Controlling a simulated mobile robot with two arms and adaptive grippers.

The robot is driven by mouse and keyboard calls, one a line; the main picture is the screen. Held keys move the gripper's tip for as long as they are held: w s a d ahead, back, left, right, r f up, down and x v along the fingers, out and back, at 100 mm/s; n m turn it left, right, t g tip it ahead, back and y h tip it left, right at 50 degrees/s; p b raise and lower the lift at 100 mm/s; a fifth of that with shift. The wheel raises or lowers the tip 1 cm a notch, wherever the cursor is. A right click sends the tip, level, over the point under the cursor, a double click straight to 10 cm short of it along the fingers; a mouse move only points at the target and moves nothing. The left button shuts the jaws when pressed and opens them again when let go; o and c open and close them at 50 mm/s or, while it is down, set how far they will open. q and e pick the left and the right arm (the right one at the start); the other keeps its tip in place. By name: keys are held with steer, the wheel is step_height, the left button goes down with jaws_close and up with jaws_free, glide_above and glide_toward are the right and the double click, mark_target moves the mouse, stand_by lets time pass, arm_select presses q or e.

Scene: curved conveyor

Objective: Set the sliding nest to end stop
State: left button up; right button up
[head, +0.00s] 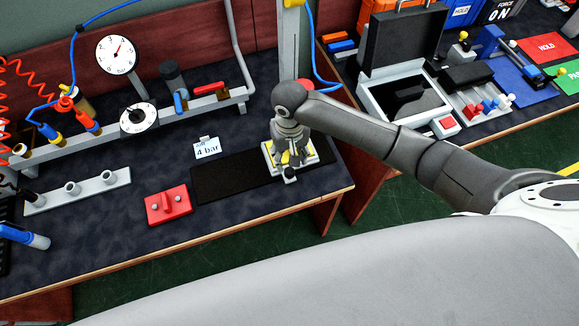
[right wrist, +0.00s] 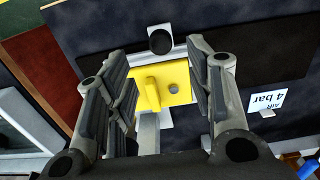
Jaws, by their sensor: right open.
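The sliding nest (head: 268,153) is a pale base with a yellow top, at the right end of a black strip (head: 228,180) on the bench. In the right wrist view its yellow plate (right wrist: 176,78) shows an upright tab and a round hole. My right gripper (head: 291,158) comes down over the nest and partly hides it in the head view. In the right wrist view the open fingers (right wrist: 165,88) stand on either side of the yellow plate, with visible gaps. My left gripper is not in view.
An "AIR 4 bar" card (head: 207,148) stands behind the strip. A pale post (head: 291,45) rises behind my right gripper. A grey rail (head: 78,190) with several sockets lies left of the red block. Dial gauges and hoses stand at the back.

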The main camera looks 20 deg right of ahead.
mark_target(290, 170)
step_height(290, 170, down, 7)
steer(key=shift+f, duration=0.2)
stand_by(0.3)
jaws_close()
